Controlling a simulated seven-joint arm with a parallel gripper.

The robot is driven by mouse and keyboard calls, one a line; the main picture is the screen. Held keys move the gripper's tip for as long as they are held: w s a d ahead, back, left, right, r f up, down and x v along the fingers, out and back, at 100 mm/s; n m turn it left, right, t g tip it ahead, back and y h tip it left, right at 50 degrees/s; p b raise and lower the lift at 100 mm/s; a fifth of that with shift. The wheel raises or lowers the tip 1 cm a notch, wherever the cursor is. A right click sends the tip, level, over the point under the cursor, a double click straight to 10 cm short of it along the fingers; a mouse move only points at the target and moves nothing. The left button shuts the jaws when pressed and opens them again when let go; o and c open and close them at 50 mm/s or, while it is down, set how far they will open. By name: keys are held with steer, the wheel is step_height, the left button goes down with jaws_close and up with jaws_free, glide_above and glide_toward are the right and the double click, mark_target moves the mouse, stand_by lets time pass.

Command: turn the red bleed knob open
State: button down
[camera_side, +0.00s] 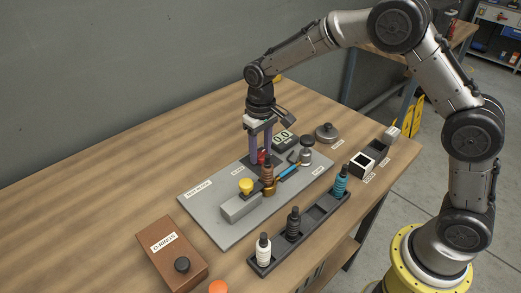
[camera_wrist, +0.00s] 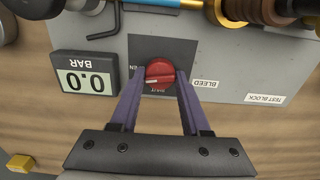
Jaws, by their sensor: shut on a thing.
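The red bleed knob (camera_wrist: 160,73) sits on a dark square plate (camera_wrist: 172,49) on the grey test block. A white line on the knob lies roughly crosswise in the wrist view, and the plate's lettering is partly covered. My gripper (camera_wrist: 160,78) is shut on the knob, with one purple finger on each side of it. In the side view the knob (camera_side: 262,156) shows as a small red patch between the fingers, and my gripper (camera_side: 261,158) points straight down on it. The gauge (camera_wrist: 86,82) beside it reads 0.0 BAR.
A yellow-capped block (camera_side: 245,187) stands on the grey plate (camera_side: 210,205). A dark tray (camera_side: 262,262) holds several spools in front. A brown box (camera_side: 172,253) stands at lower left. The table's left side is clear.

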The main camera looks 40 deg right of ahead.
mark_target(261, 152)
steer(key=shift+r+m, duration=0.1)
steer(key=shift+m, duration=1)
steer(key=shift+c, duration=1.9)
jaws_free()
step_height(261, 152, up, 14)
